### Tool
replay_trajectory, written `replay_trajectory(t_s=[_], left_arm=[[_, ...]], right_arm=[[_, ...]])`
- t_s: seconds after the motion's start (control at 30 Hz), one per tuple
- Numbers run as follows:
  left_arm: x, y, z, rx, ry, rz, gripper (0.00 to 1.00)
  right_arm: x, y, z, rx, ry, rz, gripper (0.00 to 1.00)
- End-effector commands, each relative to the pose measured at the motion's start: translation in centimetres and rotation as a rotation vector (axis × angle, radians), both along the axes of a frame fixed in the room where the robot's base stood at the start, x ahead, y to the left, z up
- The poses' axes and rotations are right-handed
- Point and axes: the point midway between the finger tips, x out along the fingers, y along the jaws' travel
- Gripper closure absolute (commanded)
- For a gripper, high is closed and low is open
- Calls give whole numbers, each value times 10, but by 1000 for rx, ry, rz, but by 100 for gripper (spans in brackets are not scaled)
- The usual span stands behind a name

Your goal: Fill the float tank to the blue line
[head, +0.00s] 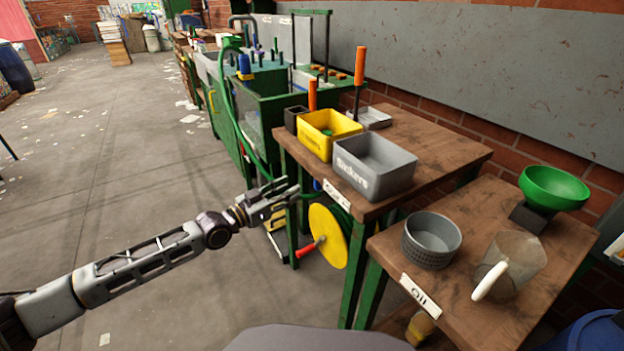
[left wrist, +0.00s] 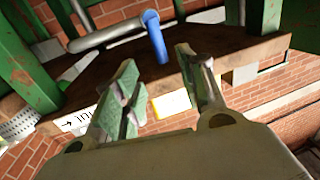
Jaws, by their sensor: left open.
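A green tank stand (head: 275,108) stands at the back centre with a hose at its near side. I cannot tell for sure which part is the float tank, and I see no blue line. My left gripper (head: 286,192) is open and empty, in front of the wooden table and left of the yellow disc. In the left wrist view, my left gripper (left wrist: 158,72) has its fingers apart. A blue lever (left wrist: 155,38) on a grey pipe (left wrist: 108,32) shows beyond and between the fingertips, apparently not touched. My right gripper is out of view.
The wooden table (head: 435,145) holds a yellow bin (head: 318,143) and a grey bin (head: 385,180). A yellow disc (head: 328,236) with a red handle hangs below. Floor at left is open.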

Motion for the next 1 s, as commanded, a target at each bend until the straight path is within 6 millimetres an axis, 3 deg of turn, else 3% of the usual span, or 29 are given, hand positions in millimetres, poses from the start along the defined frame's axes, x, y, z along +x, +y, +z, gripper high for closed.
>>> replay_trajectory(t_s=[1.0], left_arm=[[60, -56, 0, -2, -1, -1, 59]], right_arm=[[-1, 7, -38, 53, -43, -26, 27]])
